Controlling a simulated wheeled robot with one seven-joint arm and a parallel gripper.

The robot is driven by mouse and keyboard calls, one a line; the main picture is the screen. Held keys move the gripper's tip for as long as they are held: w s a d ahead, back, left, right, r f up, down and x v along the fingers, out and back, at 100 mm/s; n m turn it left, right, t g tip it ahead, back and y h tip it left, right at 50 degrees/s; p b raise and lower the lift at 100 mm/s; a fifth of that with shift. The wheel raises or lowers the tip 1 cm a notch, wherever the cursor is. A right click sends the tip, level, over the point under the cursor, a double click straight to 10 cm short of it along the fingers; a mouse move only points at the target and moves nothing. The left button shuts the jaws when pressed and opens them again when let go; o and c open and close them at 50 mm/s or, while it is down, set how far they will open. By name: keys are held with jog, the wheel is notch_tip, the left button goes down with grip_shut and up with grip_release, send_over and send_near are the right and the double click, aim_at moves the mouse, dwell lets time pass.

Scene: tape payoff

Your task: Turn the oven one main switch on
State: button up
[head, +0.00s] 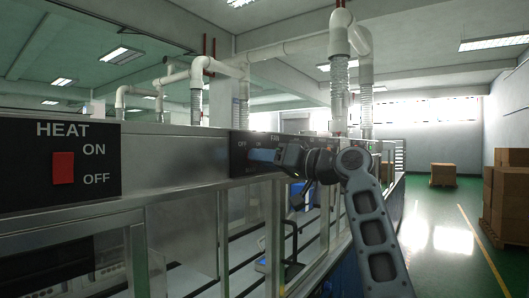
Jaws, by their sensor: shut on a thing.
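A black panel (240,145) with small white lettering, including "FAN", is on the metal front rail of the oven in the middle of the head view. A pale blue part (262,155), seemingly a switch handle, lies flat across this panel. My gripper (277,156) comes from the right and is shut on this blue part. The gripper hides part of the panel, and I cannot read which setting the handle points to.
The metal rail (180,155) and glazed frames below it run away from me. White pipes (340,40) rise above. Cardboard boxes (507,205) stand on the right, with another stack (443,175) farther off. The green floor aisle (445,240) is clear.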

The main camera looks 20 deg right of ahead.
jog(key=shift+m+h+p, duration=0.3)
jog(key=shift+m+p, duration=1.05)
jog(key=shift+m, duration=0.95)
jog(key=shift+f, duration=0.1)
jog(key=o, duration=1.1)
jog(key=shift+c, duration=0.2)
jog(key=b+v, duration=0.1)
jog(key=v, duration=0.6)
jog(key=shift+s+d+b, duration=0.15)
jog(key=shift+s+b, duration=0.25)
jog(key=shift+f, duration=0.1)
